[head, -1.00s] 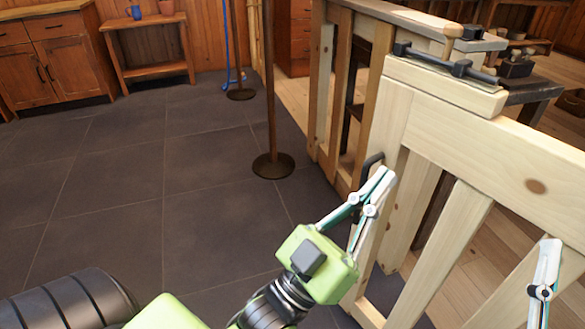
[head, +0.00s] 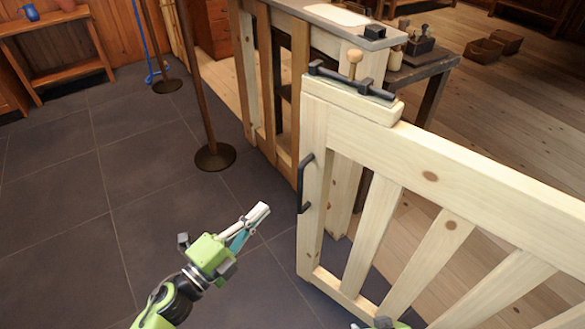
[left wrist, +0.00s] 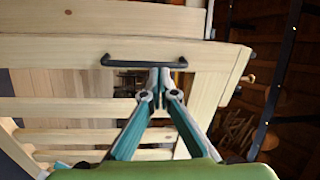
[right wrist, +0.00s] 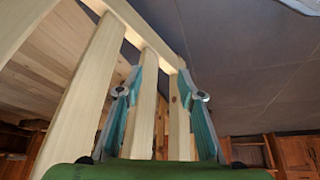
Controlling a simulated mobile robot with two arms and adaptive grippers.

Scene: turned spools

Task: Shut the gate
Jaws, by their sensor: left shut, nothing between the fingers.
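The pale wooden gate (head: 430,172) fills the right of the head view. Its free end stands nearer to me than the end of the counter-topped fence (head: 330,20), with a gap between them, so it is ajar. A black handle (head: 304,184) is upright on its end stile, and a black bolt (head: 350,82) lies along its top block. My left gripper (head: 264,209) is shut and empty, left of the handle and apart from it. In the left wrist view its tips (left wrist: 159,72) point towards the handle (left wrist: 150,62). My right gripper (right wrist: 160,74) is open before the gate's slats.
A dark metal post (head: 215,157) on a round base stands on the tiles left of the gate, with another (head: 167,86) behind. A black catch (head: 375,32) sits on the counter's end. A dark bench (head: 430,68) stands beyond.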

